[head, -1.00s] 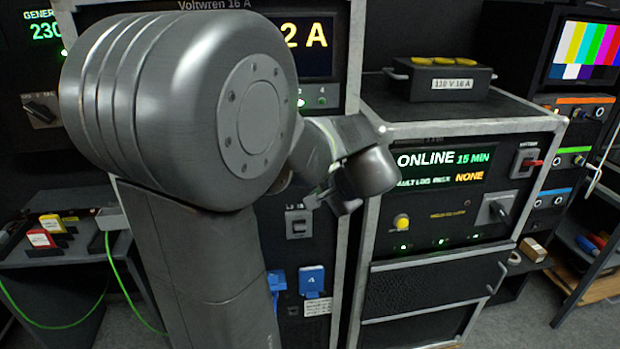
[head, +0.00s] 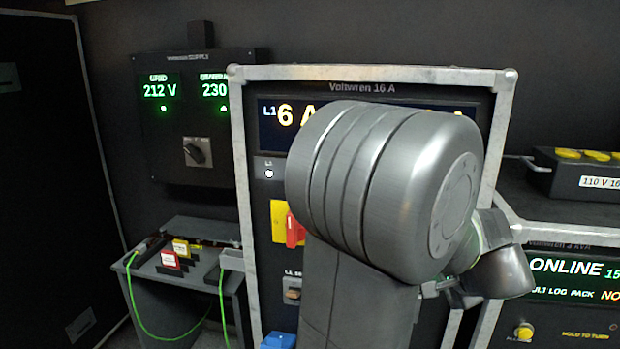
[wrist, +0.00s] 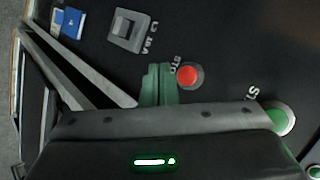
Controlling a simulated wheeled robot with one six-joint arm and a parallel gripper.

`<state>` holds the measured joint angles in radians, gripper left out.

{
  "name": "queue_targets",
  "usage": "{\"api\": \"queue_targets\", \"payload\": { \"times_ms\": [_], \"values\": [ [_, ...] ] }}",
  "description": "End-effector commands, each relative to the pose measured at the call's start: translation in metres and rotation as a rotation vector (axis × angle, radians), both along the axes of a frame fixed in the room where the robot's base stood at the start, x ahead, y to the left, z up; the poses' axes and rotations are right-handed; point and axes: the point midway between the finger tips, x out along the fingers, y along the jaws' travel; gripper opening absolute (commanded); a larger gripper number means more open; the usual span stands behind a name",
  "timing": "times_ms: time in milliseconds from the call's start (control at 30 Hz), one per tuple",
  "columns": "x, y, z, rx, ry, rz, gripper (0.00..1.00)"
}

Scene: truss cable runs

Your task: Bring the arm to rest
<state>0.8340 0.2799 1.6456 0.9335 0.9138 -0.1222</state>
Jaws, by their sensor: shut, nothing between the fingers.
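My arm fills the middle of the head view, with its big grey joint in front of the Voltwren 16 A cabinet (head: 375,73). My gripper (head: 440,291) shows only in part to the right of that joint, by the cabinet's lower right side. In the wrist view its green fingertips (wrist: 158,84) are together with nothing between them. They appear over the dark panel, beside a red button (wrist: 188,76). I cannot tell whether they touch the panel.
A grey rocker switch (wrist: 128,30) and a green button (wrist: 280,118) are near the gripper. A unit reading ONLINE (head: 565,267) stands right, with a black 110 V box (head: 560,168) on top. A small table (head: 200,228) with red and yellow tagged items stands left.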

Motion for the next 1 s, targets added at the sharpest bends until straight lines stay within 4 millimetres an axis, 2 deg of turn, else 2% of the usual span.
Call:
{"api": "queue_targets", "payload": {
  "times_ms": [33, 200, 400, 767, 867, 1000],
  "values": [
    [-0.011, 0.002, -0.004, -0.001, -0.002, -0.003, 0.00],
    [-0.037, 0.008, -0.004, -0.002, -0.002, -0.003, 0.00],
    [-0.049, 0.012, -0.003, -0.001, 0.000, -0.001, 0.00],
    [-0.046, 0.011, -0.002, 0.000, 0.000, 0.001, 0.00],
    [-0.038, 0.010, -0.001, 0.000, 0.000, 0.003, 0.00],
    [-0.016, 0.005, 0.000, 0.000, 0.001, 0.005, 0.00]
  ]
}}
